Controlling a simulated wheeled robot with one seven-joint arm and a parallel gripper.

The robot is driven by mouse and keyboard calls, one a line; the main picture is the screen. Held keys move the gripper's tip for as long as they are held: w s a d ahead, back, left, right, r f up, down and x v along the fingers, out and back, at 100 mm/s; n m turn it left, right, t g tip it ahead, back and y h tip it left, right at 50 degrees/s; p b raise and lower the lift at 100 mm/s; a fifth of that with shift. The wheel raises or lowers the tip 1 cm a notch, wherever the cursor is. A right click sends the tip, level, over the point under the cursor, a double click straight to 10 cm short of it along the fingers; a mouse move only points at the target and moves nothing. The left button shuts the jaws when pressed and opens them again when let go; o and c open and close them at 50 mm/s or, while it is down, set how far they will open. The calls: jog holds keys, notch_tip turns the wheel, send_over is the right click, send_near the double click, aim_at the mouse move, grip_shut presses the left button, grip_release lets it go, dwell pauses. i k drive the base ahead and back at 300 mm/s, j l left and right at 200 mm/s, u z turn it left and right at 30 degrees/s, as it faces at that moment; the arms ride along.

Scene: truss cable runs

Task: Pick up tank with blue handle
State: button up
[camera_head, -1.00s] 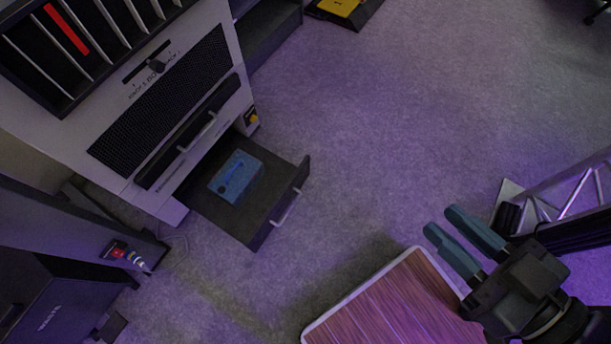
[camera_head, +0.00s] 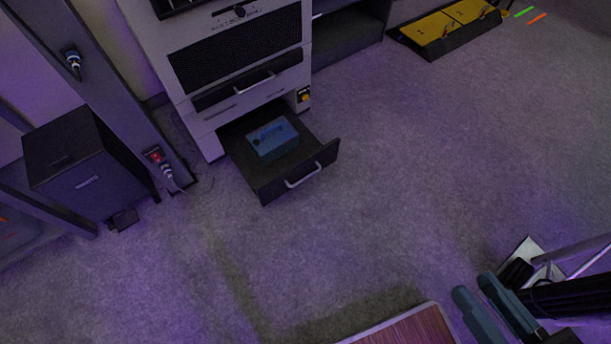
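My gripper (camera_head: 475,285) is at the lower right, with a narrow gap between its two blue-grey fingers and nothing seen between them. No tank with a blue handle can be clearly made out. A blue box (camera_head: 272,138) with darker marks on top lies in an open dark drawer (camera_head: 268,187) at the bottom of a white cabinet. I cannot tell whether this box is the tank. My gripper is well away from it, to the lower right.
The white cabinet (camera_head: 212,143) stands upper left, its drawer sticking out over the carpet. A wood-topped surface (camera_head: 420,328) is at the bottom edge. A yellow-topped case (camera_head: 440,32) lies upper right. The middle carpet is clear.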

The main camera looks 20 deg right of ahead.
aim_at(273, 140)
jog(key=i+j, duration=0.45)
jog(key=j, duration=0.15)
jog(key=i+j, duration=0.4)
jog(key=j, duration=0.15)
jog(key=i+j, duration=0.45)
jog(key=j, duration=0.15)
jog(key=i+j, duration=0.4)
jog(key=j, duration=0.15)
jog(key=i+j, duration=0.45)
jog(key=j, duration=0.15)
